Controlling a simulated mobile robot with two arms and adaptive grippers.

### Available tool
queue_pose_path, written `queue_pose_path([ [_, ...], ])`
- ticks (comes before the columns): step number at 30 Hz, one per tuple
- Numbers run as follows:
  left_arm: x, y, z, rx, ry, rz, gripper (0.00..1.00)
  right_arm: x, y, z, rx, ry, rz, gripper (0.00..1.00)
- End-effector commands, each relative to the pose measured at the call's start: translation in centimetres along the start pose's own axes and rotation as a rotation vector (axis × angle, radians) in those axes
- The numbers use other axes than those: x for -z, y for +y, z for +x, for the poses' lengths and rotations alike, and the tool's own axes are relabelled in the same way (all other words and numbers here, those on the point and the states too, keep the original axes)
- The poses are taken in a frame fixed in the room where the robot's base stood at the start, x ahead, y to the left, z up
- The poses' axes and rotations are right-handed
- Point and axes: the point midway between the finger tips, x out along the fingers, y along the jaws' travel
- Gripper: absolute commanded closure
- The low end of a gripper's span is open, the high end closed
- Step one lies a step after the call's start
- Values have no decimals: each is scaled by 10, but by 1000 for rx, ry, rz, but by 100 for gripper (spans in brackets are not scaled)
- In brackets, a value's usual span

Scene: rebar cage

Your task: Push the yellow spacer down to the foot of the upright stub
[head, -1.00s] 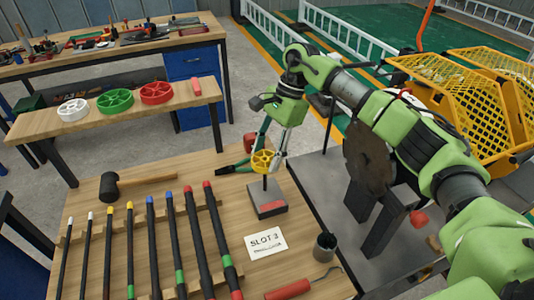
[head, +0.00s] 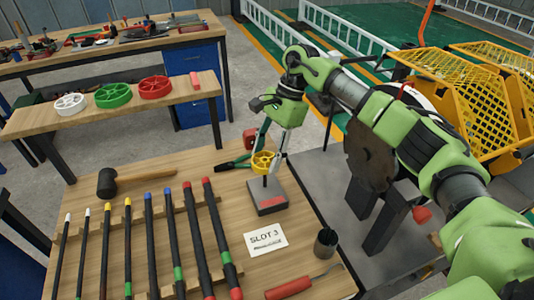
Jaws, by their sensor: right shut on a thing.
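The yellow spacer (head: 264,162) is a spoked ring around the upper part of the dark upright stub (head: 265,181). A short length of bare stub shows below it. The stub stands on a grey block (head: 268,199) with a red patch on its front. My right gripper (head: 272,158) points down from above and is shut on the spacer, its fingers at the ring's sides. The fingers partly hide the ring and the stub's top. My left gripper is out of view.
Green-handled pliers (head: 236,165) lie left of the spacer. A slot card (head: 265,240), a dark cup (head: 325,243) and a red-handled tool (head: 290,288) are nearer. Several capped bars lie on a rack at left, with a mallet (head: 107,183) behind.

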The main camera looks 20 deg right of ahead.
Motion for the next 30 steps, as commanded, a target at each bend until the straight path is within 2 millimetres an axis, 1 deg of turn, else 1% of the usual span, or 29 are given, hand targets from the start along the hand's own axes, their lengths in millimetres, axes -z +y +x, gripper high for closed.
queue_pose_path([
  [30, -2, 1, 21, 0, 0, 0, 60, 10, 0, 25, 0, 0, 0, 75],
])
